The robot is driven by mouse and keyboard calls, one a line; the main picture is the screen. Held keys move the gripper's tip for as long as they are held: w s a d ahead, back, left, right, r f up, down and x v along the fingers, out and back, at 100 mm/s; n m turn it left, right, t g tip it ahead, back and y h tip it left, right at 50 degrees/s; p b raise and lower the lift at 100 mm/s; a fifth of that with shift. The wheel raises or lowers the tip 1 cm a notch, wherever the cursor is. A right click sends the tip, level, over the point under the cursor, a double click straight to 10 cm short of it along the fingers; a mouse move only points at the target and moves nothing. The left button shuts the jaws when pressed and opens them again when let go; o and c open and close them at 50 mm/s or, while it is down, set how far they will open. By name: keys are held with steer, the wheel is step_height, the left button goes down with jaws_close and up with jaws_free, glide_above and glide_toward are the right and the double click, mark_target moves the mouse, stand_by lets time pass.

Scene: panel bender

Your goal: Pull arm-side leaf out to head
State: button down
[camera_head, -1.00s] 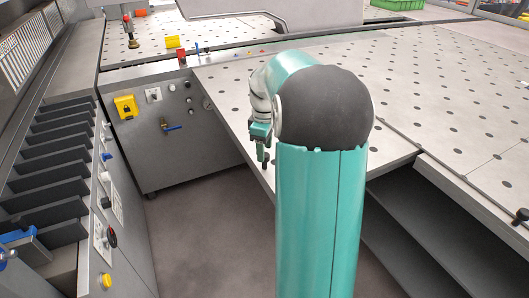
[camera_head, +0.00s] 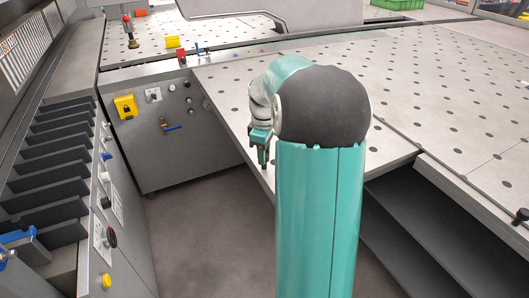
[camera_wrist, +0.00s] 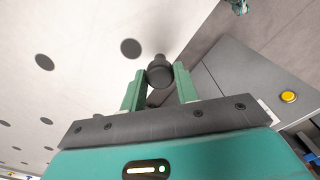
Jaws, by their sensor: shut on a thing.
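The leaf (camera_head: 222,90) is a pale, perforated table panel. Its front edge runs past the left side of my arm, and my arm hides part of it. In the wrist view the leaf (camera_wrist: 85,60) fills the upper left. A dark round knob (camera_wrist: 160,73) sits by the leaf's edge, between the two green fingers of my gripper. My gripper (camera_head: 262,160) hangs at the leaf's front edge in the head view, small and partly covered by my arm. It is shut on the knob.
A grey cabinet (camera_head: 175,135) with a yellow lock plate (camera_head: 125,106) stands left of the leaf. A slotted console (camera_head: 85,200) with buttons runs along the left. The floor (camera_head: 205,240) between is clear. Another perforated table (camera_head: 480,130) with open dark shelves lies right.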

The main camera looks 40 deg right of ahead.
steer(key=w+a, duration=0.4)
steer(key=a, duration=1.2)
steer(key=w+a, duration=0.5)
steer(key=a, duration=1.2)
steer(key=w+a, duration=0.5)
steer(key=a, duration=1.1)
steer(key=shift+w+a, duration=0.2)
steer(key=shift+a, duration=0.1)
steer(key=c, duration=1.1)
jaws_free()
steer(key=shift+w+a, duration=0.1)
steer(key=shift+o, duration=0.2)
step_height(320, 180, up, 14)
steer(key=shift+d, duration=0.25)
